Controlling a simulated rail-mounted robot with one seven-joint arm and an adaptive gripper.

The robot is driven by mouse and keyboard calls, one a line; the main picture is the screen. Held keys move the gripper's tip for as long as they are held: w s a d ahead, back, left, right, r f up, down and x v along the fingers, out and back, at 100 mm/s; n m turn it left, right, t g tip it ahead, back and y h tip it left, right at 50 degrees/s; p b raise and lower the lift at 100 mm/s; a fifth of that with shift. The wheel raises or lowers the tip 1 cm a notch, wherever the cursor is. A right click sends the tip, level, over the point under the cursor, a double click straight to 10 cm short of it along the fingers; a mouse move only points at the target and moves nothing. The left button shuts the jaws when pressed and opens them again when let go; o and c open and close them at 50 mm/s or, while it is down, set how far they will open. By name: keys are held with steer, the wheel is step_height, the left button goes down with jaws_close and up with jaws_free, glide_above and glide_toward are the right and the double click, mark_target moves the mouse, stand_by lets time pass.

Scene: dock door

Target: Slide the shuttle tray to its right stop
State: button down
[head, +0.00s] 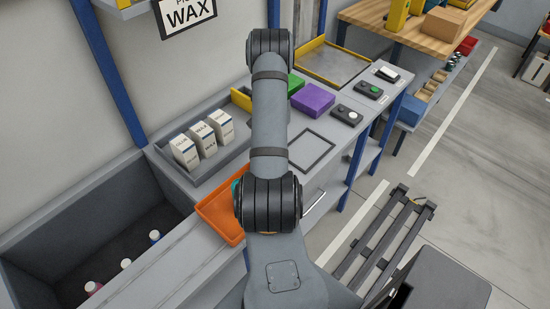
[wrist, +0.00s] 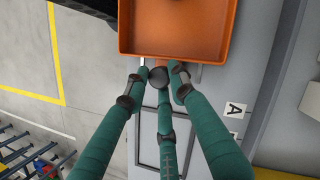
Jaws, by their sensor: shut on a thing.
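The orange shuttle tray (head: 217,211) lies near the front edge of the grey bench in the head view, its right part hidden behind my arm. In the wrist view the tray (wrist: 180,28) fills the top, and it looks empty where visible. My gripper (wrist: 159,77) has teal fingers closed together at the tray's near edge, around a small dark part there. The exact contact is partly covered by the fingers. In the head view my gripper is almost wholly hidden behind the arm. I cannot make out the right stop.
A dark outlined rectangle (head: 312,151) marks the bench right of my arm. Glue and wax cartons (head: 203,138) stand in a grey tray behind. A purple box (head: 313,100) and button boxes (head: 347,116) lie farther along. A deep bin (head: 120,255) with bottles is at left.

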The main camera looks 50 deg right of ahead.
steer(key=shift+d, duration=0.2)
steer(key=c, duration=1.5)
jaws_free()
steer(key=v, duration=1.2)
steer(key=shift+s+a+r, duration=0.1)
steer(key=shift+a, duration=0.05)
